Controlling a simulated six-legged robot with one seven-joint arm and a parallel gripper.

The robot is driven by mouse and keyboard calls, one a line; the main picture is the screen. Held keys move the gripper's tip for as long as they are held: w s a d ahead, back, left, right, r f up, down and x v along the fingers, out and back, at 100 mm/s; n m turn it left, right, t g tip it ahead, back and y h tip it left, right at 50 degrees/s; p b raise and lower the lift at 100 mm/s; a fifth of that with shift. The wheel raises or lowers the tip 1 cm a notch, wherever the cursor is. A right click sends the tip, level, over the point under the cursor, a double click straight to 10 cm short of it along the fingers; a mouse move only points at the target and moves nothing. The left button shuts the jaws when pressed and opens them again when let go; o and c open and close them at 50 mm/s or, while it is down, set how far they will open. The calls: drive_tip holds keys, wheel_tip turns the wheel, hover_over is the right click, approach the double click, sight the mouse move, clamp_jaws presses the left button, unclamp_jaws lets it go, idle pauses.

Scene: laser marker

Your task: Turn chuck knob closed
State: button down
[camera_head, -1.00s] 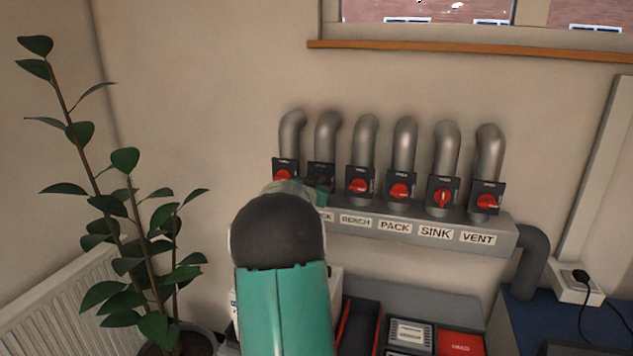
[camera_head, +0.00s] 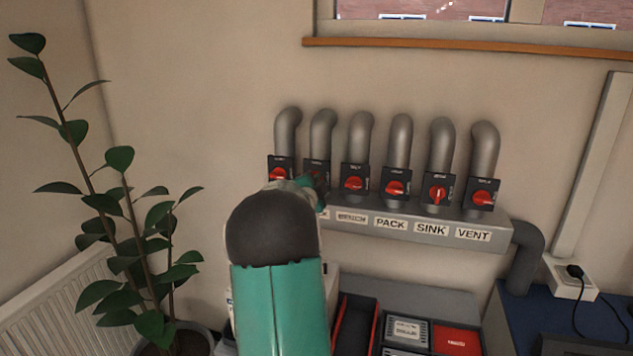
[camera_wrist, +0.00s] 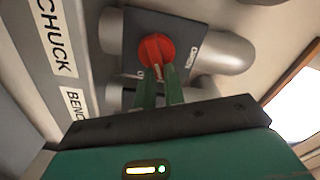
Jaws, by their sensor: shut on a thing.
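The chuck knob (camera_wrist: 157,48) is a red round knob on a dark square plate, seen in the wrist view near the CHUCK label (camera_wrist: 57,38). My gripper (camera_wrist: 158,68) has its two green fingers shut on the knob's raised grip. In the head view my gripper (camera_head: 318,186) reaches the second valve from the left. Its dark plate (camera_head: 316,164) shows above my gripper, while the knob is mostly hidden. The knob's exact angle is hard to tell.
Similar red knobs sit close by: one on the left (camera_head: 280,174) and the bench knob (camera_head: 354,183) on the right. Grey pipes (camera_head: 401,140) rise above them. A plant (camera_head: 120,200) stands left; trays (camera_head: 355,330) lie below.

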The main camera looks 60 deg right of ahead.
drive_tip(key=m, duration=0.4)
drive_tip(key=shift+f+m, duration=0.4)
idle(0.4)
drive_tip(key=c, duration=1.5)
unclamp_jaws()
drive_tip(key=a, duration=0.4)
drive_tip(key=s+a, duration=0.1)
drive_tip(key=a, duration=0.4)
drive_tip(key=s+a, duration=0.1)
drive_tip(key=a, duration=0.3)
drive_tip(key=shift+s+a, duration=0.1)
drive_tip(key=shift+a, duration=0.25)
